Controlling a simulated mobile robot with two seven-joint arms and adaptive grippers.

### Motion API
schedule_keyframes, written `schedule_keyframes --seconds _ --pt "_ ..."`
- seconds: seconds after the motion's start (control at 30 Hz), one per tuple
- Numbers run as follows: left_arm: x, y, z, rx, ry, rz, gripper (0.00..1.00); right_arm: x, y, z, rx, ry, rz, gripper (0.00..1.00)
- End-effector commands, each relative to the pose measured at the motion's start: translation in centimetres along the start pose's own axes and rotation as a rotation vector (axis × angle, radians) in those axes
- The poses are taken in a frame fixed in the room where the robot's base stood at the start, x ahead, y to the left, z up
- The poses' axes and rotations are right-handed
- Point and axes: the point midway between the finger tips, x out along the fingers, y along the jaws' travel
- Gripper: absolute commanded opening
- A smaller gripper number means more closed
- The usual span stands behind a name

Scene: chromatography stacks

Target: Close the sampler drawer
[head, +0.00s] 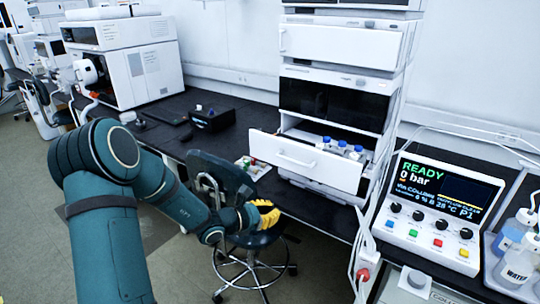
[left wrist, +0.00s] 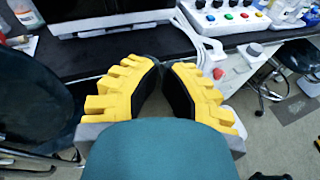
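The sampler drawer (head: 305,162) is pulled out of the white instrument stack in the head view. Its white front has a handle, and several blue-capped bottles (head: 340,147) stand behind that front. My left gripper (head: 268,213) is in front of and below the drawer, near the bench edge and apart from the drawer front. In the left wrist view its yellow fingers (left wrist: 162,68) lean together with their tips almost meeting, and nothing is held between them. My right gripper is in neither view.
A control box (head: 437,213) reading READY stands right of the stack. A chair (head: 222,178) is beside and behind my left gripper. A small tray of vials (head: 252,168) lies on the black bench left of the drawer. Bottles (head: 516,262) stand at far right.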

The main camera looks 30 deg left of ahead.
Motion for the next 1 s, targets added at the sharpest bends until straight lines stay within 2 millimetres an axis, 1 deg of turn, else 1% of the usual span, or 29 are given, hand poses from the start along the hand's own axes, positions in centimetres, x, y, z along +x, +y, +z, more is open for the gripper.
schedule_keyframes --seconds 0.03,0.1,0.13,0.2,0.23,0.3,0.37,0.47,0.57,0.9,1.0 --pt "-1.0 2.9 1.6 -0.036 -0.059 0.093 0.00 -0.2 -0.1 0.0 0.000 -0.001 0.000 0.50" --pt "-2.3 5.9 3.3 -0.077 -0.130 0.196 0.00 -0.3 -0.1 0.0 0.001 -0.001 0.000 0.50" --pt "-2.8 7.0 3.9 -0.089 -0.156 0.233 0.00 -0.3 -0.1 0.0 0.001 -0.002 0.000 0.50" --pt "-3.9 8.8 4.9 -0.110 -0.203 0.298 0.00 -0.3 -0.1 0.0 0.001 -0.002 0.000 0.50" --pt "-4.2 9.4 5.2 -0.116 -0.218 0.318 0.00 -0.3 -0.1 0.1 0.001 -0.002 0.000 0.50" --pt "-4.6 10.3 5.6 -0.125 -0.239 0.349 0.00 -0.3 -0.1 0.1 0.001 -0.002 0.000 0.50" --pt "-4.5 10.7 5.9 -0.129 -0.248 0.361 0.00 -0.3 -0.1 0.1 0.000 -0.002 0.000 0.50" --pt "-3.6 11.1 6.0 -0.130 -0.250 0.361 0.00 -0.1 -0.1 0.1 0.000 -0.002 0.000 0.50" --pt "-2.1 11.6 6.4 -0.129 -0.250 0.359 0.00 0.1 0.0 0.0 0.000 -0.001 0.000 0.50" --pt "4.0 14.0 7.8 -0.129 -0.249 0.358 0.00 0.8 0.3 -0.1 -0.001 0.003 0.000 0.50" --pt "5.5 14.6 8.1 -0.129 -0.248 0.359 0.00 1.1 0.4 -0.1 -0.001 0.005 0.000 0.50"
